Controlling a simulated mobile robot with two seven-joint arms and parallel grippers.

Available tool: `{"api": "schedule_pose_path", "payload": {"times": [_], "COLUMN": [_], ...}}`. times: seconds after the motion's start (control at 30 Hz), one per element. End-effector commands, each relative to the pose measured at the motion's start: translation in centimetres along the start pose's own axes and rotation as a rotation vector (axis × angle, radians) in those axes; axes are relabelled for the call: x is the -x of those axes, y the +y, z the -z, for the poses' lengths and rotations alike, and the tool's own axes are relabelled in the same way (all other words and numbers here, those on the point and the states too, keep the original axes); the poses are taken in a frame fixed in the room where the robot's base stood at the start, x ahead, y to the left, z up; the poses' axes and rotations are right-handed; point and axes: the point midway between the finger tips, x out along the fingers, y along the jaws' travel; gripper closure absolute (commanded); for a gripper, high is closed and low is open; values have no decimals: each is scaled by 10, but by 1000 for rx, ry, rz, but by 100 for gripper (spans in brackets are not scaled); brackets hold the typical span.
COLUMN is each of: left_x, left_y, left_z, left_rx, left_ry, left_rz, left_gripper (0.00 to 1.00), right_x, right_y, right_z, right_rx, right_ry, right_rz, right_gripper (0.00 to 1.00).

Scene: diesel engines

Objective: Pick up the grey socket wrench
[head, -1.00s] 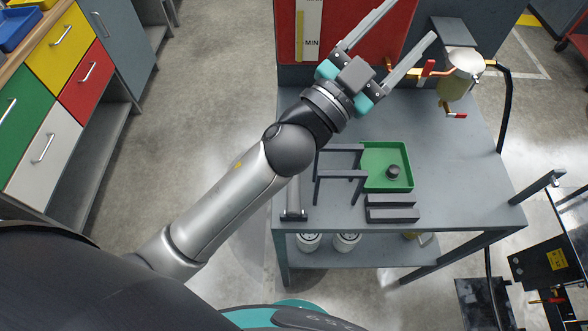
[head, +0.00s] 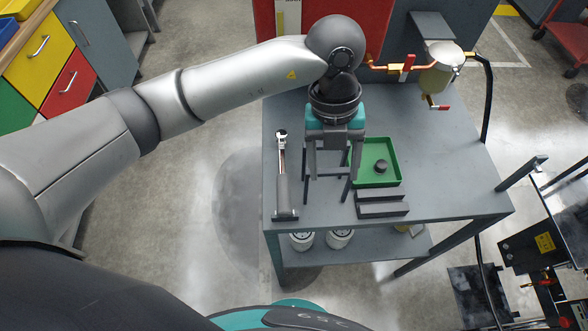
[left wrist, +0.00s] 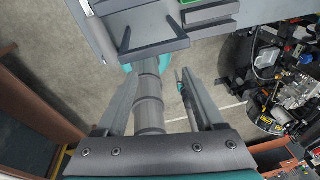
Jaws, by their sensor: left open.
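The grey socket wrench (head: 282,185) lies near the left edge of the grey table in the head view. My right gripper is not in view.
A dark grey stand (head: 347,190) is under and beside the left gripper. A green tray (head: 396,172) holding a small dark round part and dark blocks (head: 382,210) are to its right. A pale filter bowl with copper pipes (head: 440,75) is at the back right.

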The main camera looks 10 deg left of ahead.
Motion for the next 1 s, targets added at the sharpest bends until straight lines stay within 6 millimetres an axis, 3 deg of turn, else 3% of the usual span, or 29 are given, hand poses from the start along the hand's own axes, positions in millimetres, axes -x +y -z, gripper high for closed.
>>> {"api": "schedule_pose_path", "payload": {"times": [0.13,0.33,0.7,1.0], "left_x": [15,19,-50,-74], "left_y": [40,63,85,92], "left_z": [-27,-40,-49,-53], "left_rx": [93,151,151,149], "left_ry": [-112,-169,-166,-168], "left_rz": [-192,-294,-295,-292], "left_gripper": [30,30,30,30], "right_x": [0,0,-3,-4], "right_y": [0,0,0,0], "right_z": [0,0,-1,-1], "right_rx": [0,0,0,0], "right_ry": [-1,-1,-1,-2], "right_rz": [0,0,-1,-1], "right_gripper": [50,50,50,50]}}
